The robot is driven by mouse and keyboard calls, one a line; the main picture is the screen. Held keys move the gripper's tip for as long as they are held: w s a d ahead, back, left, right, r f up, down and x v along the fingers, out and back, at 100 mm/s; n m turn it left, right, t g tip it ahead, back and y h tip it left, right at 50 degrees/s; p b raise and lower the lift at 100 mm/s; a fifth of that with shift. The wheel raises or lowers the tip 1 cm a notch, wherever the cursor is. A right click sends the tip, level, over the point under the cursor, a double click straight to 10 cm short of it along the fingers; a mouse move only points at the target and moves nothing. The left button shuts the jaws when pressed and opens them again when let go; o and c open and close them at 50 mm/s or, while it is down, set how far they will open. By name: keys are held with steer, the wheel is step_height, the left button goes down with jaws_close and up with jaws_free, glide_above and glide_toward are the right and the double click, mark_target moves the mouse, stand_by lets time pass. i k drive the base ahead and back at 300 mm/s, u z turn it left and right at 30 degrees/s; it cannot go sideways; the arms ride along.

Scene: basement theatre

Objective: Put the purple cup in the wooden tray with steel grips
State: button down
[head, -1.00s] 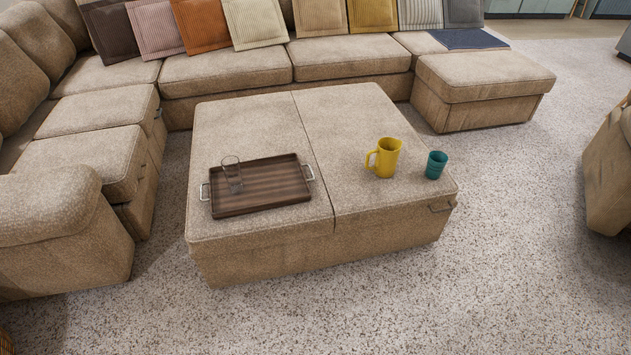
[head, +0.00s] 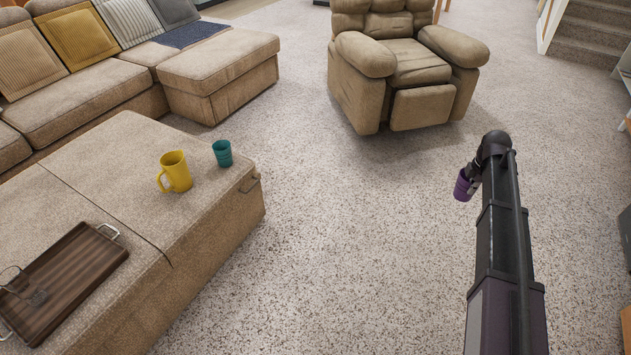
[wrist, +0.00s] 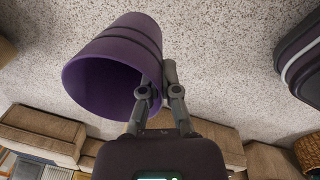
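The purple cup (head: 463,186) is held at the end of my arm, off to the right of the ottoman in the head view. In the wrist view the cup (wrist: 112,62) fills the upper left, its open mouth toward the camera. My gripper (wrist: 158,88) is shut on the cup's wall near its rim. The wooden tray with steel grips (head: 68,270) lies on the ottoman at the lower left, partly cut off by the frame edge. A clear glass (head: 36,296) is in the tray.
A yellow mug (head: 176,172) and a teal cup (head: 222,153) stand on the ottoman (head: 130,150) to the right of the tray. A recliner (head: 405,75) stands behind, a sofa (head: 75,90) at the upper left. Open carpet (head: 330,240) lies between my arm and the ottoman.

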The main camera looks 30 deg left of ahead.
mark_target(84, 260)
steer(key=u, duration=2.45)
